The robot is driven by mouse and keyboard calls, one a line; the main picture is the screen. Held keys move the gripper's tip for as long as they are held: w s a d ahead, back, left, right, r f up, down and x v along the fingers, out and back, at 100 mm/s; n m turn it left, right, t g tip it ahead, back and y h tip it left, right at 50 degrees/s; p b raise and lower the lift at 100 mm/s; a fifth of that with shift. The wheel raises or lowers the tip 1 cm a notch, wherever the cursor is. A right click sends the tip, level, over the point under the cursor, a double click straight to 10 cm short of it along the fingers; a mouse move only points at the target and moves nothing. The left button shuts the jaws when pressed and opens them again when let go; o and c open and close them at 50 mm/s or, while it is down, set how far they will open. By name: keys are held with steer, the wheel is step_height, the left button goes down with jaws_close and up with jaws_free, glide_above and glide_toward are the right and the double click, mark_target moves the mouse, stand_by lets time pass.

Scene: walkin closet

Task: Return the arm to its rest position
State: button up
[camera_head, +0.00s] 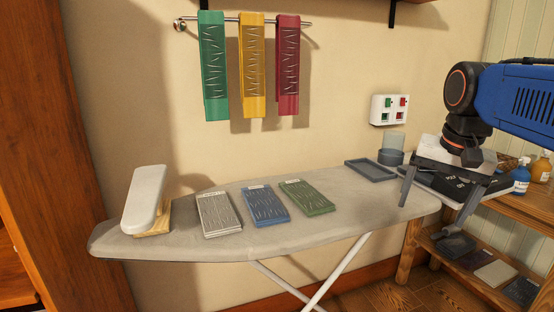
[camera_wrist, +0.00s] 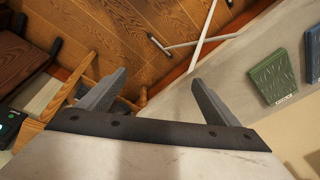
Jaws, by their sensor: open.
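My gripper (camera_head: 437,199) hangs at the right end of the ironing board in the head view, at the end of my blue arm. Its two grey fingers are spread apart with nothing between them. In the wrist view my gripper (camera_wrist: 150,92) shows the same wide gap, with wooden floor behind it. The fingers appear clear of the board, though the exact gap to its right end is hard to tell.
The ironing board (camera_head: 340,211) holds grey, blue and green folded cloths (camera_head: 307,197), a white sleeve board (camera_head: 145,199) and a dark tray (camera_head: 370,170). A wooden shelf unit (camera_head: 535,215) with bottles stands right. Three cloths hang on a wall rail (camera_head: 263,20).

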steer(key=s+a+f+n+t, duration=0.1)
steer(key=s+a+f+n, duration=0.1)
steer(key=s+f, duration=0.4)
steer(key=s+a+f+n+t, duration=0.1)
steer(key=s+a+f+n, duration=0.1)
steer(key=s+f+n, duration=0.2)
steer(key=s+f, duration=0.3)
steer(key=f, duration=0.5)
steer(key=shift+f+n, duration=0.3)
steer(key=shift+f, duration=0.1)
steer(key=shift+s+a, duration=0.1)
